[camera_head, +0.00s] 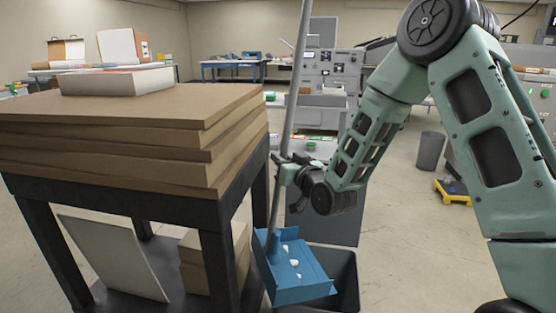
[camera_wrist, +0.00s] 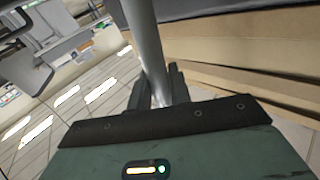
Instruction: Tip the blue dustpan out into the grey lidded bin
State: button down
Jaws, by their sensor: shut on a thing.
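The blue dustpan (camera_head: 291,268) hangs from a long grey handle (camera_head: 298,75) and is tilted, with a few small white scraps on it. My gripper (camera_head: 285,168) is shut on the handle, well above the pan. In the wrist view the handle (camera_wrist: 150,55) runs between the fingers of my gripper (camera_wrist: 158,88). The grey bin (camera_head: 345,280) stands on the floor behind and below the dustpan, its dark opening partly hidden by the pan. A grey panel (camera_head: 325,220) stands upright at the bin's back and looks like its raised lid.
A dark table (camera_head: 228,235) stacked with brown boards (camera_head: 120,125) stands close on the left, its edge near the dustpan. Boards show close by in the wrist view (camera_wrist: 240,50). Floor between is clear.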

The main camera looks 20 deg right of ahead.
jog(key=shift+r, duration=0.1)
jog(key=shift+m, duration=0.7)
jog(key=d, duration=0.3)
jog(key=d+b, duration=0.1)
jog(key=d, duration=0.1)
jog(key=shift+s+f, duration=0.15)
jog(key=shift+f, duration=0.15)
